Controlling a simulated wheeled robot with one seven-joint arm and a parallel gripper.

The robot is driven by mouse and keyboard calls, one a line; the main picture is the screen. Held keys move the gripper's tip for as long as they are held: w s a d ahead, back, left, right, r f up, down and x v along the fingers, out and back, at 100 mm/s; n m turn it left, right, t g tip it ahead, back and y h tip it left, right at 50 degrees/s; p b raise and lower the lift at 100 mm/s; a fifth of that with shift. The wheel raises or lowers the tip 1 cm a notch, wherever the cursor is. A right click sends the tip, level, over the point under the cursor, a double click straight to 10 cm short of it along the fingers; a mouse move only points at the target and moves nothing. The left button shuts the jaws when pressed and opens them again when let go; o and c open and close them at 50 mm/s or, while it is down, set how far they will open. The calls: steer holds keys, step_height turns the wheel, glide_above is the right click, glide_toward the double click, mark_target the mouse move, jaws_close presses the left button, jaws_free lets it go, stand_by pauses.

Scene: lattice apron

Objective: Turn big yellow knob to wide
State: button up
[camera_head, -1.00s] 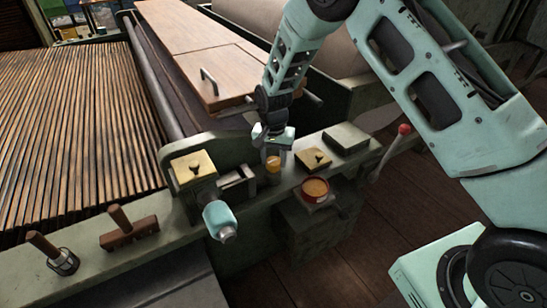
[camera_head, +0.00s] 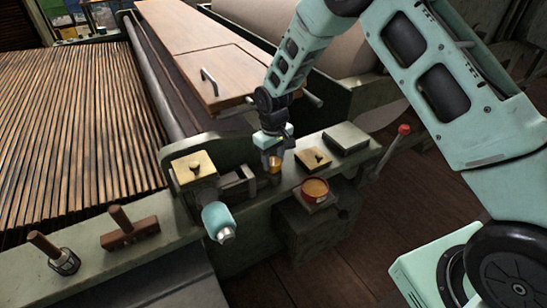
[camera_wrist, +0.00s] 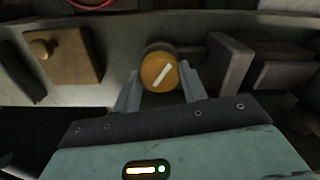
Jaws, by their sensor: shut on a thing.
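The big yellow knob (camera_head: 274,164) stands on the green machine rail, between a brass plate box and a small brass square plate. In the wrist view the knob (camera_wrist: 160,72) shows a round yellow top with a white pointer line lying diagonally, from lower left to upper right. My gripper (camera_head: 272,152) reaches down over the knob. In the wrist view my gripper (camera_wrist: 159,92) has one finger on each side of the knob and is shut on it. Any wording or marks around the knob are not readable.
A brass square plate with a small peg (camera_head: 314,159) and a red-rimmed round cup (camera_head: 315,189) sit to the right. A light-blue handle (camera_head: 219,221) juts out at the left. A red-tipped lever (camera_head: 404,129) stands farther right. A dark block (camera_wrist: 228,62) is close beside the right finger.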

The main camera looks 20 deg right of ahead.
mark_target(274, 160)
steer(key=n, duration=0.5)
steer(key=shift+p, duration=0.3)
stand_by(0.4)
steer(key=o, duration=1)
steer(key=shift+r, duration=0.1)
step_height(274, 160, up, 17)
steer(key=shift+r+b, duration=0.15)
steer(key=shift+b, duration=0.4)
